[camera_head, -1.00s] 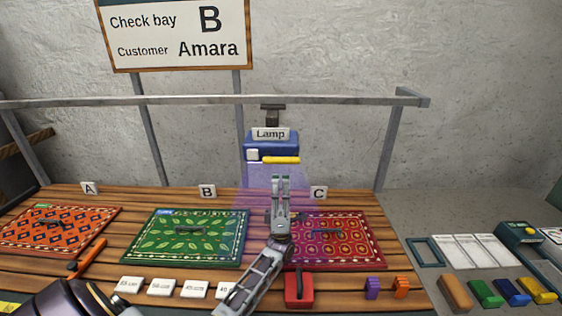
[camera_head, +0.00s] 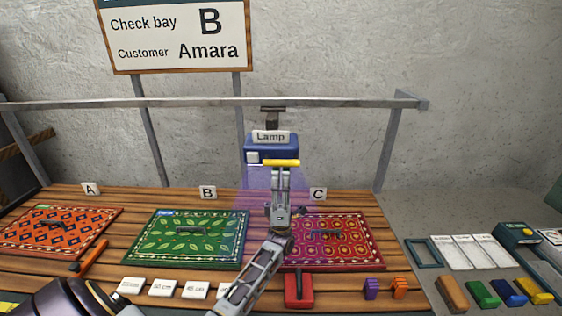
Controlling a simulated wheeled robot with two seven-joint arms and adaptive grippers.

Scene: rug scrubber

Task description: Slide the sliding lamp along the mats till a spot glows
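The blue sliding lamp (camera_head: 270,149), labelled "Lamp", hangs from the rail (camera_head: 200,101) above the gap between bays B and C. A yellow handle (camera_head: 281,162) sticks out at its front. My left gripper (camera_head: 282,168) is raised upright at the handle, its fingertips at or just under it; I cannot tell whether they grip it. A faint purple beam falls below the lamp, partly behind my gripper. The orange mat (camera_head: 85,222) lies in bay A, the green mat (camera_head: 170,250) in B, the red mat (camera_head: 365,235) in C. No glowing spot shows. My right gripper is not in view.
A sign (camera_head: 170,35) reads "Check bay B, Customer Amara". White tiles (camera_head: 162,288), a red block with a dark handle (camera_head: 299,291) and purple (camera_head: 371,288) and orange clips (camera_head: 399,287) line the front. Coloured blocks (camera_head: 483,293) lie right.

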